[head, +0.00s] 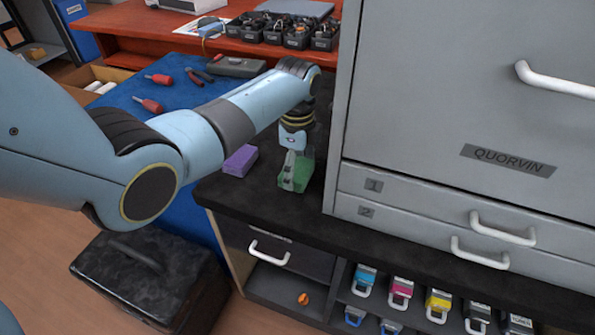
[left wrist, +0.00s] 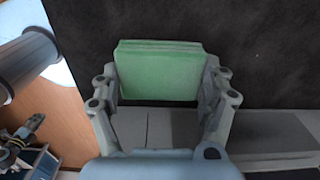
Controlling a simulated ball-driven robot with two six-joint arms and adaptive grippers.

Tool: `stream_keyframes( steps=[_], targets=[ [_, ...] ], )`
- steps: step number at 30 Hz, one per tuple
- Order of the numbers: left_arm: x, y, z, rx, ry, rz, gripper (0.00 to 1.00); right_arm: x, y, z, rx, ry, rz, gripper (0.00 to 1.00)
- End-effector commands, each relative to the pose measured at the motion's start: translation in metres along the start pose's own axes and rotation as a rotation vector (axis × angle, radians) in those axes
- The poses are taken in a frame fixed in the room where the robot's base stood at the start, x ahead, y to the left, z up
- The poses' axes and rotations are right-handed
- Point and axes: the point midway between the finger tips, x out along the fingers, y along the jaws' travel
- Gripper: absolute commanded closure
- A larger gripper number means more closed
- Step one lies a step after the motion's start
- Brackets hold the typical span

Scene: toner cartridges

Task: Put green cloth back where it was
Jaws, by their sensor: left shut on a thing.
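The green cloth (head: 297,174) is a folded block at the dark counter, beside the grey cabinet. It also shows in the left wrist view (left wrist: 160,75), between my two fingers. My left gripper (head: 291,176) points down and is shut on the green cloth, with a finger on each side of it. Whether the cloth touches the counter is hard to tell. My right gripper is not in view.
A purple folded block (head: 240,160) lies on the dark counter (head: 262,202), left of the green cloth. The grey cabinet (head: 345,130) stands close on the right. Coloured cartridges (head: 401,289) sit on the shelf below. A blue mat (head: 190,92) with red-handled tools lies behind.

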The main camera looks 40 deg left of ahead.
Motion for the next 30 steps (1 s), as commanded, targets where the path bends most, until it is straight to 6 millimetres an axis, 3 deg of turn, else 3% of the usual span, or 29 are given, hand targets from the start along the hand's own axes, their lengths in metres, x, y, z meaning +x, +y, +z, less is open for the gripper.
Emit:
stream_keyframes(
  steps=[5,13,14,18,26,30],
  targets=[
    [0.010,-0.001,0.000,0.000,0.000,-0.002,0.52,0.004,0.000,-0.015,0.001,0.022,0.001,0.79],
    [0.013,0.000,0.000,0.000,0.000,-0.001,0.52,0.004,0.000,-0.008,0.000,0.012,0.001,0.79],
    [0.013,0.000,0.000,0.000,0.000,-0.001,0.19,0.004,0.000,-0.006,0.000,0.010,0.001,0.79],
    [0.012,0.000,0.000,0.000,0.000,-0.001,0.01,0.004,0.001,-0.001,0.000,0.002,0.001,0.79],
    [0.012,0.000,0.000,0.000,0.000,-0.001,0.00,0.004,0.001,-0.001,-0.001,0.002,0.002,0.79],
    [0.002,-0.001,0.000,0.000,0.000,-0.002,0.00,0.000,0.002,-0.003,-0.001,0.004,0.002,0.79]
  ],
)
